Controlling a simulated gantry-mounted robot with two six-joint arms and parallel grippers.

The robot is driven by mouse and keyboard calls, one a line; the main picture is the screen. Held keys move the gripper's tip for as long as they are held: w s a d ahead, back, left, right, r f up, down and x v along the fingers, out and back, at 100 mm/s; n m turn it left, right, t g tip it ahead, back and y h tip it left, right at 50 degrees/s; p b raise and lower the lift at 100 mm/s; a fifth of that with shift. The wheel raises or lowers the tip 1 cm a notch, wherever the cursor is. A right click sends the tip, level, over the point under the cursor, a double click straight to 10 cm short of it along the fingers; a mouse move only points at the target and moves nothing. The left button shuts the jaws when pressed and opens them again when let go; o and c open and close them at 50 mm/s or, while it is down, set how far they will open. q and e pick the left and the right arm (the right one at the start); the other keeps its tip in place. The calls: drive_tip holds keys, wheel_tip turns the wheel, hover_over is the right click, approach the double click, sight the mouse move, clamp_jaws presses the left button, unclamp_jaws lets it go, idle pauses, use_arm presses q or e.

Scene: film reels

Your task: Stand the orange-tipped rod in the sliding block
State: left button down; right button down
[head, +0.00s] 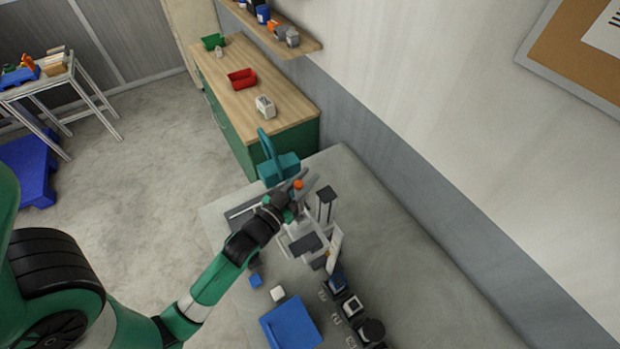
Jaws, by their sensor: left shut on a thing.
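My left gripper (292,192) reaches in from the left over the far part of the grey table and is shut on the orange-tipped rod. Only the rod's orange tip (298,184) shows clearly, between the fingers. The rest of the rod is hidden by the gripper, so I cannot tell whether its lower end touches anything. I cannot make out the sliding block for certain. A dark strip with a pale rail (243,210) runs under and left of the gripper, partly hidden by it. My right gripper is not in view.
A teal block with a tall handle (281,168) stands just behind the gripper. A white and dark device with a dark post (326,200) stands close on the right. A blue tray (291,324), small cubes and dark knobs lie nearer. The table's right side (430,270) is clear.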

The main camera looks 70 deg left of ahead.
use_arm(q)
wheel_tip(320, 180, down, 6)
drive_tip(key=b, duration=0.5)
drive_tip(key=shift+s+r, duration=0.1)
drive_tip(key=shift+f+b, duration=0.7)
drive_tip(key=shift+b, duration=0.1)
idle(0.9)
drive_tip(key=c, duration=0.9)
unclamp_jaws()
drive_tip(key=shift+c, duration=0.2)
drive_tip(key=shift+s, duration=0.1)
